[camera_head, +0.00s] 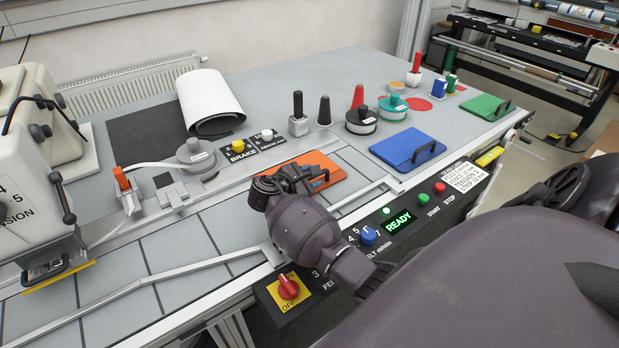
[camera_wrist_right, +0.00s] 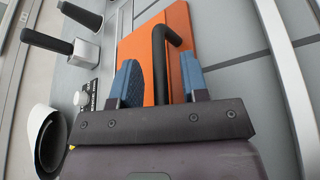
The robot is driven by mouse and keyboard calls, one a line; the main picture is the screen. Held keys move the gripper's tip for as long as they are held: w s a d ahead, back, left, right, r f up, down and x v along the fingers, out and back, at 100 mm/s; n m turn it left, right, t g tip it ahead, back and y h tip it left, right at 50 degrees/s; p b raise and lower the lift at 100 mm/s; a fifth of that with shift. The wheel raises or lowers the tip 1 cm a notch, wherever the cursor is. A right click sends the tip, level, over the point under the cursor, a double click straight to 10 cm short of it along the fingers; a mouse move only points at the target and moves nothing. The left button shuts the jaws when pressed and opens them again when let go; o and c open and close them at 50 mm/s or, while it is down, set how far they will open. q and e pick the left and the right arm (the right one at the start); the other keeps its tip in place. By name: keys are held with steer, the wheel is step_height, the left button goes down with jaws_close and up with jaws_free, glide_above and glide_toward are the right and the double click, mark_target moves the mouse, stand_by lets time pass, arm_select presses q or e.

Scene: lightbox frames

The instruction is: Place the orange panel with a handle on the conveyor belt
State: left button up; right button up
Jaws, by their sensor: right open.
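The orange panel (camera_head: 326,165) lies flat on the grey lined conveyor belt (camera_head: 205,234), between its two rails, in the head view. My right gripper (camera_head: 308,180) is over the panel's near left part and hides some of it and most of its handle. In the right wrist view the orange panel (camera_wrist_right: 140,50) shows with its black bent handle (camera_wrist_right: 160,70). The two blue fingers of my right gripper (camera_wrist_right: 160,78) stand apart on either side of the handle, with gaps showing. My left gripper is not in view.
A blue panel (camera_head: 393,150) and a green panel (camera_head: 480,105) with handles lie to the right. Tools, spools and a white roll (camera_head: 208,95) stand behind the belt. A control panel with a READY display (camera_head: 398,221) and a red knob (camera_head: 288,287) line the front edge.

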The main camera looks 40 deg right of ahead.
steer(key=shift+r, duration=0.1)
steer(key=b+v, duration=0.1)
steer(key=v, duration=1.1)
steer(key=shift+s, duration=0.15)
